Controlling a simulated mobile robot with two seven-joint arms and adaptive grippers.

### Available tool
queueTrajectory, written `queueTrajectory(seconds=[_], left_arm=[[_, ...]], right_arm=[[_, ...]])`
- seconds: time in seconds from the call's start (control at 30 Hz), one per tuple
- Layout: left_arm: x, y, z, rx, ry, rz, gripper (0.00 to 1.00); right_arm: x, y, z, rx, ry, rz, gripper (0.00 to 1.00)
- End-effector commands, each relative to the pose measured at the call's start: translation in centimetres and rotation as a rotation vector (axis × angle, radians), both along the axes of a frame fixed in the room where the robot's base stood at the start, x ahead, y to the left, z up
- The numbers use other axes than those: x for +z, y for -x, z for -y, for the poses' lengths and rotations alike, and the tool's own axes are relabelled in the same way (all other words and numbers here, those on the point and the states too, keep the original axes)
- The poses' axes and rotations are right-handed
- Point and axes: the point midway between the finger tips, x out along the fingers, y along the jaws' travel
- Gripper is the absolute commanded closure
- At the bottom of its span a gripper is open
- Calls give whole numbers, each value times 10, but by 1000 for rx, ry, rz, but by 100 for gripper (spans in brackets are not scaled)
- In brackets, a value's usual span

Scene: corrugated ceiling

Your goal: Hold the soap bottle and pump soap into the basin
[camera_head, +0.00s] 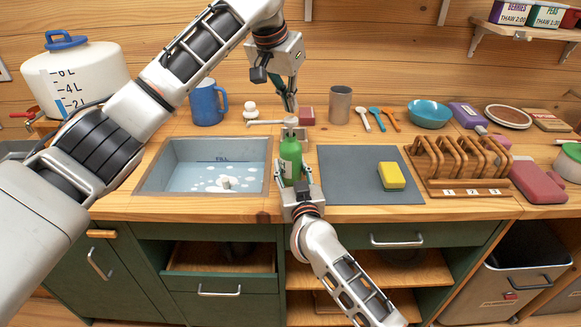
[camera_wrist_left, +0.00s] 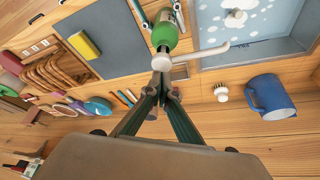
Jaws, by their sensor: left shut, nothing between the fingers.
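The green soap bottle (camera_head: 290,160) stands upright at the right edge of the basin (camera_head: 152,178). Its pale pump head (camera_head: 291,122) has a long spout pointing left over the basin. My right gripper (camera_head: 294,176) comes from the front, its fingers on both sides of the bottle. My left gripper (camera_head: 291,110) points down with its fingers together and empty, right above the pump head. In the left wrist view the fingertips (camera_wrist_left: 163,84) meet at the pump top (camera_wrist_left: 161,63); I cannot tell if they touch. The basin has a blue bottom with white spots.
A blue mug (camera_head: 207,103) and a white knobbed item (camera_head: 251,110) stand behind the basin. Right of the bottle are a grey mat (camera_head: 345,174) with a yellow sponge (camera_head: 391,176), and a wooden rack (camera_head: 460,160). A grey cup (camera_head: 340,105) stands behind the mat.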

Motion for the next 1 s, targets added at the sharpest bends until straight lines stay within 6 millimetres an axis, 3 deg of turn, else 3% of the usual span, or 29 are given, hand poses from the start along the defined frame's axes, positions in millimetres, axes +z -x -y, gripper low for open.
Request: queueTrajectory(seconds=[0.6, 1.0], left_arm=[[54, 0, 0, -1, -1, 2, 100], [59, 0, 0, 0, 0, 1, 100]], right_arm=[[0, 0, 0, 0, 0, -1, 86], [0, 0, 0, 0, 0, -1, 86]])
